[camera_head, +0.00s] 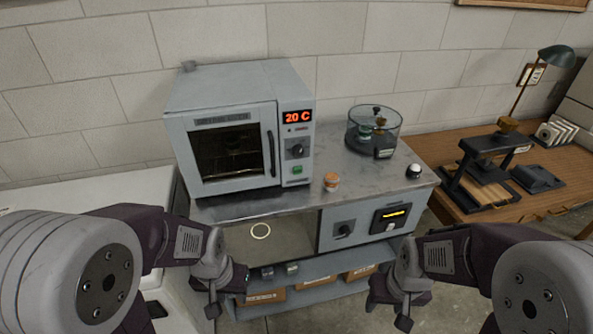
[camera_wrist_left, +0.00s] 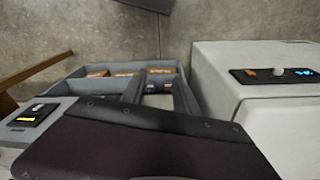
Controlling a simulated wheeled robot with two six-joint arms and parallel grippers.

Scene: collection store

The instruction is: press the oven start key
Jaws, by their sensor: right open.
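The grey oven (camera_head: 222,92) stands on the worktop with its door closed and dark window facing me. Its red display (camera_head: 297,117) reads 20 C. Below the display is a dark knob (camera_head: 297,150), and below that a green key (camera_head: 297,169), which I take as the start key. My left gripper (camera_head: 226,297) hangs in front of the cabinet, below and left of the key, open and empty. My right gripper (camera_head: 390,311) hangs lower right of the key, open and empty. Neither touches the oven.
An orange-and-white small object (camera_head: 331,182), a clear round container (camera_head: 373,130) and a black-and-white knob-like item (camera_head: 413,171) stand on the worktop (camera_head: 350,205). A lower panel has a lit yellow display (camera_head: 394,215). A white chest (camera_wrist_left: 235,75) stands beside the cabinet. A wooden desk (camera_head: 455,150) is at right.

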